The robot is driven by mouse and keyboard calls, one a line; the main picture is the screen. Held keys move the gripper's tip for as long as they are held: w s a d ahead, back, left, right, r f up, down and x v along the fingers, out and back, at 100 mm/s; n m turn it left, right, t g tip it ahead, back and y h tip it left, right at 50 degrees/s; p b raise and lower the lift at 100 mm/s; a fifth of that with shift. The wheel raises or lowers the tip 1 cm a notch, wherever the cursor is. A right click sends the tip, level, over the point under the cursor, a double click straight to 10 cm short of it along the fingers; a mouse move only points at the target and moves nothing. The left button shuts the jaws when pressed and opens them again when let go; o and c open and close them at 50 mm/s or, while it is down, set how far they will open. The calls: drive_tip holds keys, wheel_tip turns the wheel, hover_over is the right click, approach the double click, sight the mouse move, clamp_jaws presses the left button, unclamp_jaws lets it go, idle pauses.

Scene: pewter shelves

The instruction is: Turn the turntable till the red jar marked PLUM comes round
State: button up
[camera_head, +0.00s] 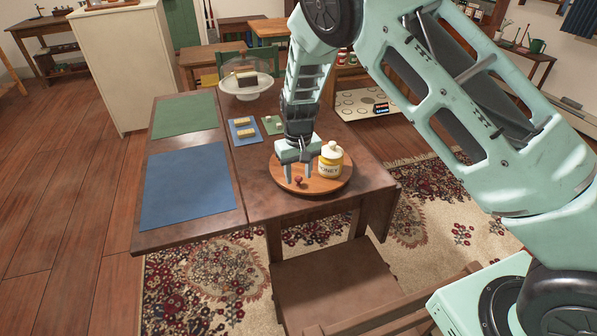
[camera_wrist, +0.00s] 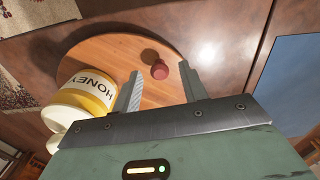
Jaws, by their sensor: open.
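The round wooden turntable (camera_head: 330,186) lies on the brown table, and it also shows in the wrist view (camera_wrist: 105,50). A yellow and white jar marked HONEY (camera_head: 330,163) stands on it, to the right of my gripper in the head view; it is at the left in the wrist view (camera_wrist: 85,92). A small red knob (camera_head: 298,180) is on the turntable near its edge; in the wrist view the knob (camera_wrist: 160,70) shows between and beyond my fingertips. I see no red jar marked PLUM.
A blue mat (camera_head: 187,186) and a green mat (camera_head: 184,115) lie on the table's left part. A brown chair (camera_head: 335,285) stands at the front.

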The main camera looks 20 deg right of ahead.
sight(342, 174)
clamp_jaws()
drive_tip(key=shift+s+d, duration=0.15)
drive_tip(key=shift+s+d+n, duration=0.3)
drive_tip(key=shift+d+n, duration=0.25)
drive_tip(key=shift+n, duration=0.2)
drive_tip(key=shift+s+d+n, duration=0.3)
drive_tip(key=shift+d+n, duration=0.2)
drive_tip(key=shift+n, duration=0.25)
drive_tip(key=shift+s+d+n, duration=0.25)
drive_tip(key=shift+d+n, duration=0.7)
drive_tip(key=shift+n, duration=0.1)
drive_tip(key=shift+s+d+n, duration=0.25)
drive_tip(key=shift+d+n, duration=0.7)
drive_tip(key=shift+n, duration=0.1)
drive_tip(key=shift+d+n, duration=1.1)
drive_tip(key=shift+n, duration=0.1)
drive_tip(key=shift+w+d+r+n+p, duration=0.1)
drive_tip(key=shift+w+d+n+p, duration=0.2)
drive_tip(key=shift+d+n, duration=0.65)
drive_tip(key=shift+w+d+n+p, duration=0.45)
drive_tip(key=shift+d+n, duration=0.3)
drive_tip(key=shift+n, duration=0.35)
drive_tip(key=shift+w+d+n+p, duration=0.35)
drive_tip(key=shift+d+n, duration=0.4)
drive_tip(key=shift+n, duration=0.3)
drive_tip(key=shift+w+d, duration=0.15)
